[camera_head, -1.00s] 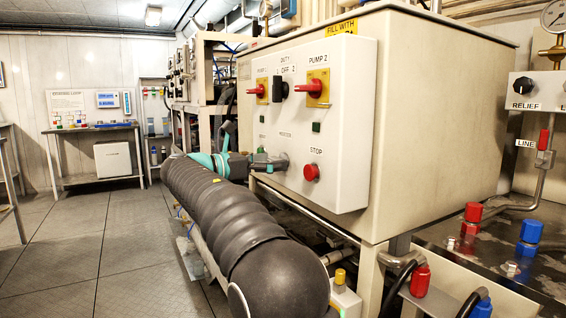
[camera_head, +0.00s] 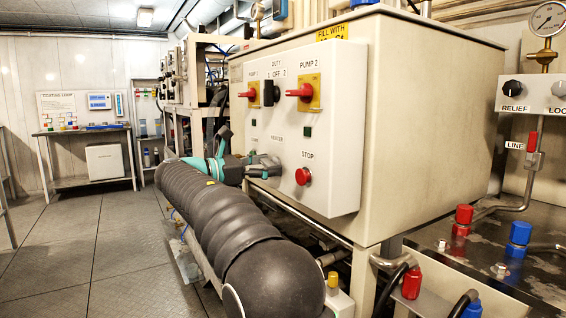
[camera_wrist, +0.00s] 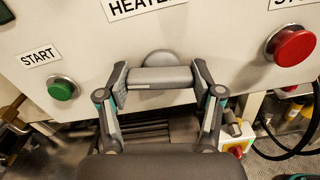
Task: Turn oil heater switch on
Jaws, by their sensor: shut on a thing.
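The oil heater switch (camera_wrist: 160,78) is a grey knob with a bar handle on the white control panel, just below the "HEATER" label (camera_wrist: 140,5). In the wrist view my gripper (camera_wrist: 161,84) has one finger at each end of the bar and is shut on it. The bar lies across the wrist picture, while the panel labels are tilted against it. In the head view my gripper (camera_head: 257,164) is at the panel's lower part (camera_head: 335,205), left of the red stop button. It hides most of the knob, and the pointer marking cannot be read.
The green start button (camera_wrist: 63,88) is left of the switch and the red stop button (camera_wrist: 291,46) is right of it. Red pump switches (camera_head: 302,92) and a black duty switch (camera_head: 269,93) sit higher. Pipes and valves are below and right. Floor at left is clear.

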